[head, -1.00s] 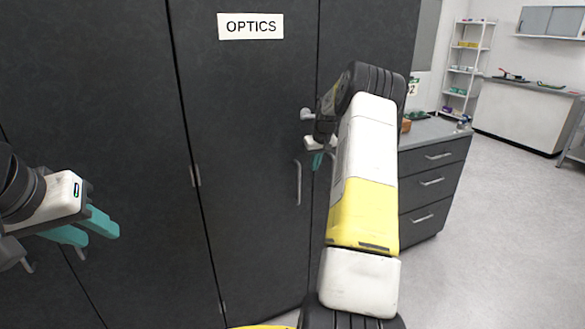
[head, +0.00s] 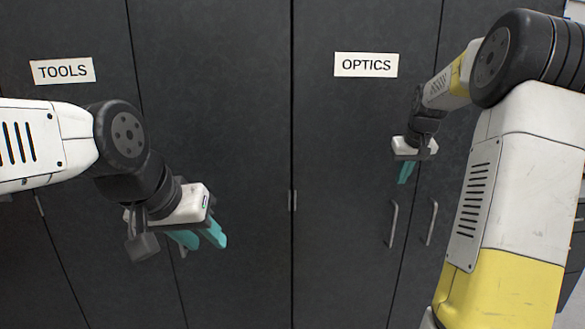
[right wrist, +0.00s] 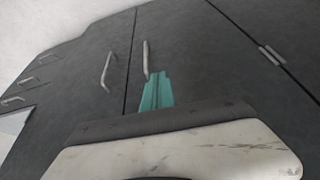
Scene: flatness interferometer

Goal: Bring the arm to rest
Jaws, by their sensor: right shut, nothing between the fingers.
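My right gripper (head: 405,172) hangs in front of the dark cabinet doors in the head view, below the OPTICS label, its teal fingers pointing down. It also shows in the right wrist view (right wrist: 157,92), where the fingers are together with nothing between them. My right arm (head: 515,190) rises along the right side of the head view and bends over to this gripper. My left gripper (head: 205,238) is at the left, its teal fingers pointing down and right. The two left fingers stand apart with nothing seen between them.
Dark cabinets fill the background, with a TOOLS label (head: 62,70) and an OPTICS label (head: 366,65). Upright door handles (head: 393,223) lie below and near the right gripper. In the right wrist view, drawers with handles (right wrist: 22,82) show at the left.

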